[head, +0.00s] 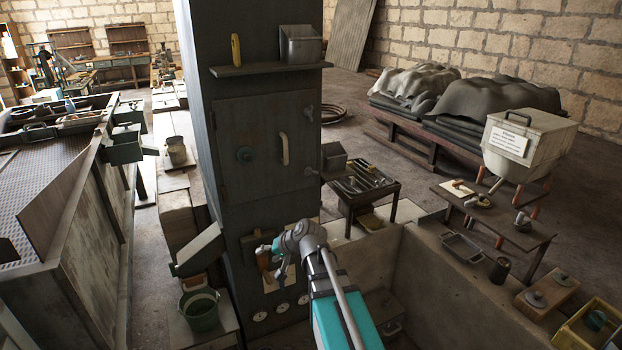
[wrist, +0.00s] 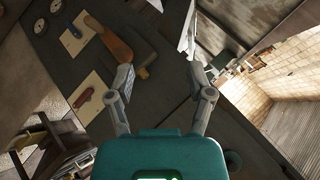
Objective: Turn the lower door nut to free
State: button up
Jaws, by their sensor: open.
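The dark cabinet door (head: 262,150) is shut on the tall dark column, with a pale handle and a round green knob on it. The lower door nut (head: 309,171) is at the door's lower right edge. The upper door nut (head: 309,112) is above it on the same edge. My gripper (head: 272,252) is below the door, in front of the column's lower panel, apart from the lower nut. In the wrist view my gripper (wrist: 160,78) has its two fingers spread with nothing between them. I cannot pick out the lower nut in the wrist view.
A brown lever (wrist: 108,38) and plates with small handles sit on the panel near my fingers. A small box (head: 334,156) juts out right of the lower nut. A shelf (head: 270,69) is above the door. A green bucket (head: 199,309) stands at lower left.

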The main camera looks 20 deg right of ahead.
jog(key=w+d+r+m+t+b, duration=0.2)
jog(key=w+d+r+m+t, duration=0.35)
jog(key=w+d, duration=0.35)
jog(key=m+t+h+b, duration=0.1)
jog(key=m+t+h, duration=0.4)
jog(key=m, duration=0.3)
send_near(310, 173)
jog(key=s, duration=0.4)
jog(key=shift+s, duration=0.2)
jog(key=shift+w, duration=0.1)
jog(key=w, duration=1.3)
jog(key=shift+w+a, duration=0.25)
jog(key=shift+w, duration=0.05)
grip_shut()
